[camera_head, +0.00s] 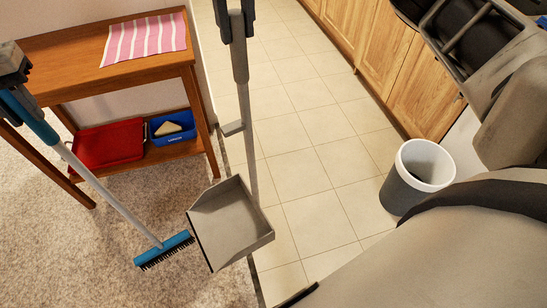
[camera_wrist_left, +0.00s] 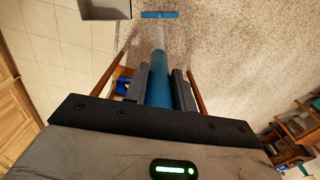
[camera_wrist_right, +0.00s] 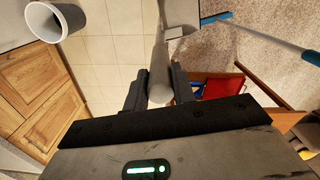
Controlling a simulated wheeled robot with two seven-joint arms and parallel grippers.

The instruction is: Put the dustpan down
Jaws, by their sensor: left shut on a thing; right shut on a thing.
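The grey long-handled dustpan (camera_head: 231,222) hangs or stands near the line between carpet and tile in the head view; I cannot tell whether it touches the floor. My right gripper (camera_head: 239,62) is shut on its grey pole, which shows between the fingers in the right wrist view (camera_wrist_right: 158,75). My left gripper (camera_head: 18,82) is shut on the blue handle of a broom (camera_head: 108,198), also seen in the left wrist view (camera_wrist_left: 159,70). The broom's blue bristled head is low over the carpet, just left of the pan.
A wooden shelf table (camera_head: 100,47) with a striped pink cloth (camera_head: 145,38) stands at the upper left. A red tray (camera_head: 107,147) and a blue bin (camera_head: 172,128) are on its lower shelf. A white-rimmed trash can (camera_head: 417,175) stands right, near wooden cabinets (camera_head: 425,85). Tile between is clear.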

